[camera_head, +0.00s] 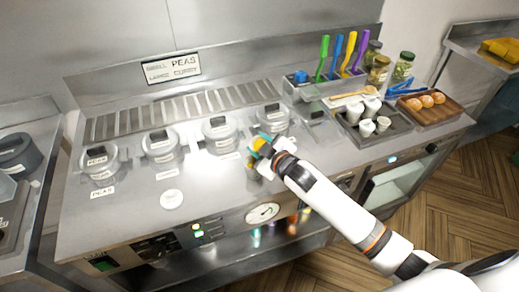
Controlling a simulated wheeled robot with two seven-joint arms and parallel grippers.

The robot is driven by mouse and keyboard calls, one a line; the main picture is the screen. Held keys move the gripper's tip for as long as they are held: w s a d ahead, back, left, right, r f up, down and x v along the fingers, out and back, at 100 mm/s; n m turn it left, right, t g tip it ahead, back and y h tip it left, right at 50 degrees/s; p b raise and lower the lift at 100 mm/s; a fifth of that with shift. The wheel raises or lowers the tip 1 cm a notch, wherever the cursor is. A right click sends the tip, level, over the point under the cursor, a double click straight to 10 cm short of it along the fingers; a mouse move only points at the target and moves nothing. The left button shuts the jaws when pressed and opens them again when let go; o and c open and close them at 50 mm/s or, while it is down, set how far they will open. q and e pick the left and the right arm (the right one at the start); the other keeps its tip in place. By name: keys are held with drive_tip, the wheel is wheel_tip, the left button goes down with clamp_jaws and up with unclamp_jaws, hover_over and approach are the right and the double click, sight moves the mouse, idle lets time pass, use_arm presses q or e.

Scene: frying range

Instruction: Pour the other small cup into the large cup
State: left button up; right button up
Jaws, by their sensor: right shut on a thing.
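My right gripper (260,146) is over the front part of the range, in front of the rightmost pots. It is shut on a small yellowish thing (252,172), mostly hidden by the fingers; I cannot tell whether it is a cup. Several white cups stand upright on a dark tray at the right, the taller ones (353,113) behind and the shorter ones (366,128) in front. Their contents are too small to make out. My left gripper is not in view.
Lidded pots (161,146) stand in a row; the leftmost carries a PEAS label. A sign (171,68) reads small peas, large curry. A white disc (172,199) lies on the counter. Bread rolls (427,101) sit on a wooden board. Jars (378,70) and coloured utensils (337,54) stand behind the tray (404,128).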

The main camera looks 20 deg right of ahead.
drive_tip(key=shift+f+n+b, duration=0.15)
drive_tip(key=shift+n+b, duration=0.35)
drive_tip(key=shift+b, duration=0.35)
drive_tip(key=n+t+b, duration=0.1)
drive_tip(key=n+b, duration=0.1)
drive_tip(key=n+t+b, duration=0.1)
drive_tip(key=n+b, duration=0.1)
drive_tip(key=shift+s+a+f+t+h+b, duration=0.1)
drive_tip(key=shift+a+t+h+b, duration=0.1)
drive_tip(key=shift+t+h+b, duration=0.15)
drive_tip(key=n+b, duration=0.1)
drive_tip(key=n+t+b, duration=0.1)
drive_tip(key=n+b, duration=0.2)
drive_tip(key=b, duration=0.1)
drive_tip(key=shift+s+a+f+t, duration=0.2)
drive_tip(key=shift+a+f+t, duration=0.05)
drive_tip(key=shift+a+t, duration=0.1)
drive_tip(key=shift+s+n+b, duration=0.1)
drive_tip(key=shift+n+b, duration=0.75)
drive_tip(key=shift+n, duration=0.05)
drive_tip(key=shift+a+r+n+t, duration=0.15)
drive_tip(key=shift+n+t, duration=0.15)
drive_tip(key=shift+n, duration=0.1)
